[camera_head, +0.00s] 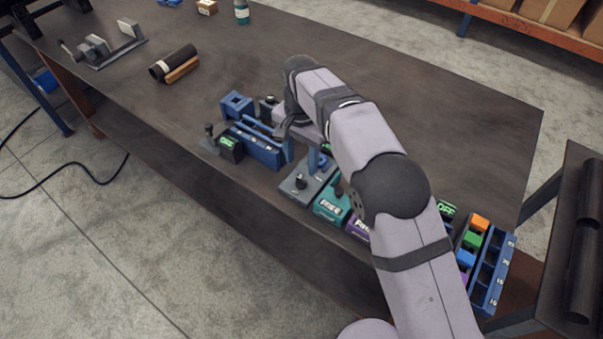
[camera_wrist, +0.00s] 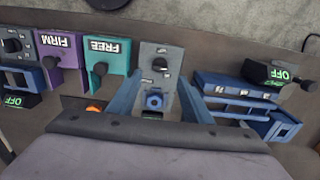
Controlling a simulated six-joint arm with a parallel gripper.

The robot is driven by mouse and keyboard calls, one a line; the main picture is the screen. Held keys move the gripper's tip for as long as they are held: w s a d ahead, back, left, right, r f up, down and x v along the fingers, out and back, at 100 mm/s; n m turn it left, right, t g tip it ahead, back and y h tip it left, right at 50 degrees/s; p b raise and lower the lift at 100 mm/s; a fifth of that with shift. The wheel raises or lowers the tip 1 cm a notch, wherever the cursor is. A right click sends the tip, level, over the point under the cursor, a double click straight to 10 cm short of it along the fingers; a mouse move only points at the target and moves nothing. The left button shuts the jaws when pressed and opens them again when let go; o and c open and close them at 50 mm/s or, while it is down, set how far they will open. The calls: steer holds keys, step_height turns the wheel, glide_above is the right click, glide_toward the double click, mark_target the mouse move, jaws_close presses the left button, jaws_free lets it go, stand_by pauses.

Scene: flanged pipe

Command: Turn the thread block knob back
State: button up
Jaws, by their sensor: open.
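The thread block is a grey block (camera_head: 290,193) near the front edge of the table, with a black knob (camera_head: 302,182) on top. In the wrist view the grey block (camera_wrist: 172,55) shows the black knob (camera_wrist: 160,64), small pale marks around it and a blue hexagonal fitting (camera_wrist: 153,101). My gripper (camera_wrist: 160,86) is open. Its two blue fingers stand apart over the block, one on each side of the fitting, with the knob just beyond the tips. Nothing is between the fingers except the view of the block. In the head view my arm partly hides the gripper.
A teal FREE block (camera_head: 331,207) and a purple FIRM block (camera_head: 357,229) stand beside the grey block. A blue rack (camera_head: 257,149) stands on its other side. A blue tray (camera_head: 492,275) with coloured pieces is at the right. The table's middle is clear.

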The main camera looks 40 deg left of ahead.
mark_target(301, 179)
steer(key=shift+f+p, duration=1.15)
steer(key=shift+f, duration=2.35)
steer(key=c, duration=1.1)
